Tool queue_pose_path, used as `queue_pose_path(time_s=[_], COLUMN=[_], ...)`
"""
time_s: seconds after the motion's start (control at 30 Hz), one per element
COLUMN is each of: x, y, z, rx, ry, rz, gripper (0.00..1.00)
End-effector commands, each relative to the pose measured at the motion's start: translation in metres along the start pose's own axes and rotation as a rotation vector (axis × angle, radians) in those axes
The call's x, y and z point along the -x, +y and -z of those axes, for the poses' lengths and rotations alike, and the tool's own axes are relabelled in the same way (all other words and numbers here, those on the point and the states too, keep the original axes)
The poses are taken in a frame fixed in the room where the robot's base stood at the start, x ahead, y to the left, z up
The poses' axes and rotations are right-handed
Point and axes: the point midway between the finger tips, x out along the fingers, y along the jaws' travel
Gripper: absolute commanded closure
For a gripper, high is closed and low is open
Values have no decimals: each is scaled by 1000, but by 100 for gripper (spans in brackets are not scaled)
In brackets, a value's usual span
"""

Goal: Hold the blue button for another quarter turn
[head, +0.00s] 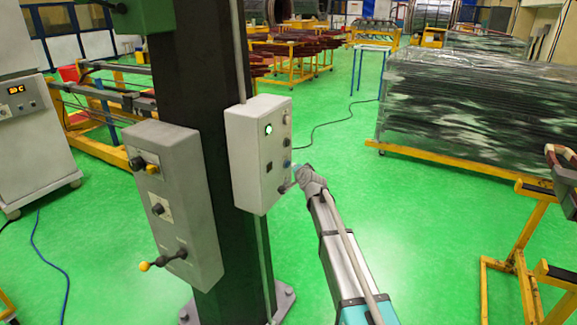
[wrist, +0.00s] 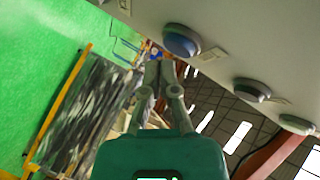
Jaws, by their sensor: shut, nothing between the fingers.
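The blue button (head: 287,164) sits low on the front of the grey control box (head: 250,150), which is fixed to a dark column. In the wrist view the blue button (wrist: 182,40) is a domed disc on the pale panel, up and right of my fingertips.
A green lamp (head: 268,129) glows on the box, and more knobs line its face. A second grey box (head: 173,205) with a yellow-tipped lever (head: 163,260) hangs on the column's left. Wrapped stacked bars (head: 455,110) stand at right.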

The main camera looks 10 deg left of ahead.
Motion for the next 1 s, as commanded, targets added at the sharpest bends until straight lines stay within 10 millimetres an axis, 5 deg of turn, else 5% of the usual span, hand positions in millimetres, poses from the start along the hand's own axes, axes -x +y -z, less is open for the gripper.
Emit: queue_pose_path(time_s=[0.47,1.0], x=[2,27], y=[2,20], z=[2,19], rx=[1,1], ry=[1,1], rz=[-1,-1], gripper=[100,100])
